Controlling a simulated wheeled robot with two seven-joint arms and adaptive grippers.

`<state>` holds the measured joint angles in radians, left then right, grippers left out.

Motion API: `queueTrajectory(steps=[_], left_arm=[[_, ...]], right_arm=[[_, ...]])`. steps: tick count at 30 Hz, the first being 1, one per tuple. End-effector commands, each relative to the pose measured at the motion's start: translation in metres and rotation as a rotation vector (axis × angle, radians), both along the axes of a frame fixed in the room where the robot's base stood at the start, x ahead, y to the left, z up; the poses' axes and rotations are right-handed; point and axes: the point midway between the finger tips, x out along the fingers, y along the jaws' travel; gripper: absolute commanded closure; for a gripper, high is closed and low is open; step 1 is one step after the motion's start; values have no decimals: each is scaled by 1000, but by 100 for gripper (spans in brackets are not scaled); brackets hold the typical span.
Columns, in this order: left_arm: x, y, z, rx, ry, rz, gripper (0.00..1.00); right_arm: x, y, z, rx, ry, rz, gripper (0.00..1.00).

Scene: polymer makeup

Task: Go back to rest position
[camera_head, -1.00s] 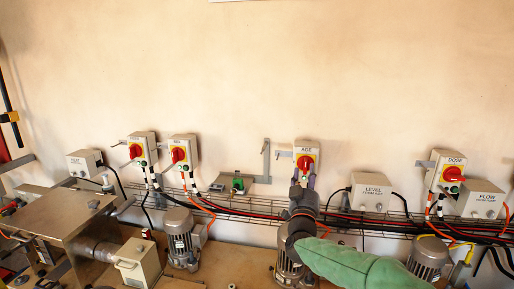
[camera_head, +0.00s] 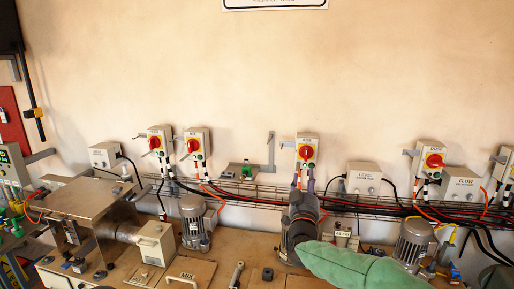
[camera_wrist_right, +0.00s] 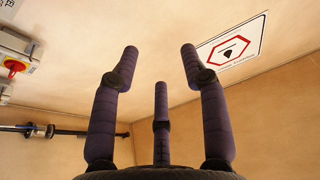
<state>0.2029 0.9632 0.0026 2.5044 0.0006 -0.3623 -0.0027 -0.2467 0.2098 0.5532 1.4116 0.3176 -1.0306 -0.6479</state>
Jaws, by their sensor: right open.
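My right gripper (camera_head: 304,182) shows in the head view at the end of my green-sleeved arm. Its purple fingers point up, just below a grey switch box with a red knob (camera_head: 306,152) in the picture; I cannot tell the distance between them. In the right wrist view the gripper (camera_wrist_right: 158,68) has its fingers spread apart, with nothing between them. My left gripper is in neither view.
A row of switch boxes, including the dose switch (camera_head: 431,159), lines the wall. Below stand motors (camera_head: 194,222), a metal machine (camera_head: 83,202) and a cable rack. The wall above is clear except for a sign (camera_head: 275,4). A warning sign (camera_wrist_right: 231,50) shows in the wrist view.

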Motion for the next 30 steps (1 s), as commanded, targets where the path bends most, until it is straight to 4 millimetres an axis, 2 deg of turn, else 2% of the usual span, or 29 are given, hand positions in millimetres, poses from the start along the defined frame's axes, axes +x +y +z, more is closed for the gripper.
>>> queueTrajectory(steps=[1,5,8,14,17,19,23,24,26,30], left_arm=[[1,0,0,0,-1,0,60],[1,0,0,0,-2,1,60],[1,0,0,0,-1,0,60],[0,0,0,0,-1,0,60],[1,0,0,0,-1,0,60],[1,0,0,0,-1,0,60],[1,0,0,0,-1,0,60],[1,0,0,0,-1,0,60],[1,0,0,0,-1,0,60],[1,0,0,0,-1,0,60]], right_arm=[[3,0,-12,-1,22,6,55],[7,1,-37,-1,70,24,55],[10,2,-64,1,120,41,55],[12,3,-131,13,249,83,55],[9,2,-182,27,348,111,55],[2,1,-224,42,434,134,55],[-20,0,-307,84,608,174,55],[-30,-1,-332,100,663,184,55],[-46,-2,-367,125,743,199,55],[-95,-2,-446,195,937,228,55]])
